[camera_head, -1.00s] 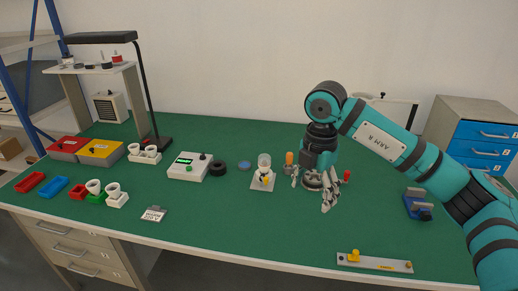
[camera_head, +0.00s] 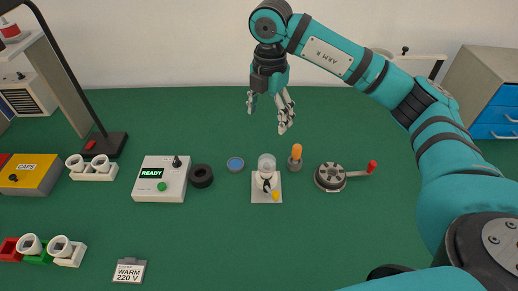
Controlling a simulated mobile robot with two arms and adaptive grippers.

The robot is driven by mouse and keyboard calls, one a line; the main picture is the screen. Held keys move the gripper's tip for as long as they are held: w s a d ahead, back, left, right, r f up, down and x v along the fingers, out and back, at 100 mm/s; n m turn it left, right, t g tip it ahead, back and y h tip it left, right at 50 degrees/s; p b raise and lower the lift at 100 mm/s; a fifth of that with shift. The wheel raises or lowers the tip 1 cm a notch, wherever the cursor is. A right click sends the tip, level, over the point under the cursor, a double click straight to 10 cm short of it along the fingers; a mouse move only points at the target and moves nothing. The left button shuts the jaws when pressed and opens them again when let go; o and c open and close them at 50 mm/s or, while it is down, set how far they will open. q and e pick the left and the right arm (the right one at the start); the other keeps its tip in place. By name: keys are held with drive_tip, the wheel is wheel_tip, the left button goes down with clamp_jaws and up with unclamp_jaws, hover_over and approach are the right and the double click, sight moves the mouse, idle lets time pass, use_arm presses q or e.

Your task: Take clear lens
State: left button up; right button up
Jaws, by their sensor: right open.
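My right gripper (camera_head: 267,116) hangs above the back of the table, fingers pointing down, open and empty. Below and in front of it, a clear dome (camera_head: 266,161) sits on a white fixture (camera_head: 259,195) with a yellow knob at the front. To its left lies a small round disc (camera_head: 235,164) with a blue face and darker rim. I cannot tell for certain which of these is the clear lens. The gripper is apart from both. My left gripper is not in view.
An orange-topped peg (camera_head: 296,154) and a red-handled crank (camera_head: 331,176) stand right of the fixture. A black ring (camera_head: 201,176) and a tester reading READY (camera_head: 160,179) stand left. A WARM 220 V card (camera_head: 129,271) lies in front. The front centre is clear.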

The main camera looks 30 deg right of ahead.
wheel_tip(320, 180, down, 5)
drive_tip(key=s+p, duration=0.1)
drive_tip(key=p, duration=0.2)
hover_over(267, 159)
wheel_tip(267, 159, down, 6)
drive_tip(key=shift+s+r, duration=0.1)
drive_tip(key=shift+s, duration=0.05)
drive_tip(key=shift+f, duration=0.45)
wheel_tip(267, 159, down, 4)
drive_tip(key=shift+r+p, duration=0.2)
drive_tip(key=shift+p, duration=0.6)
drive_tip(key=shift+f, duration=0.65)
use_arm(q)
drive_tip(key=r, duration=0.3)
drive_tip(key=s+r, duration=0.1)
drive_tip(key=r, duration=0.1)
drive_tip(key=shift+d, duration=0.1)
use_arm(e)
drive_tip(key=c, duration=0.9)
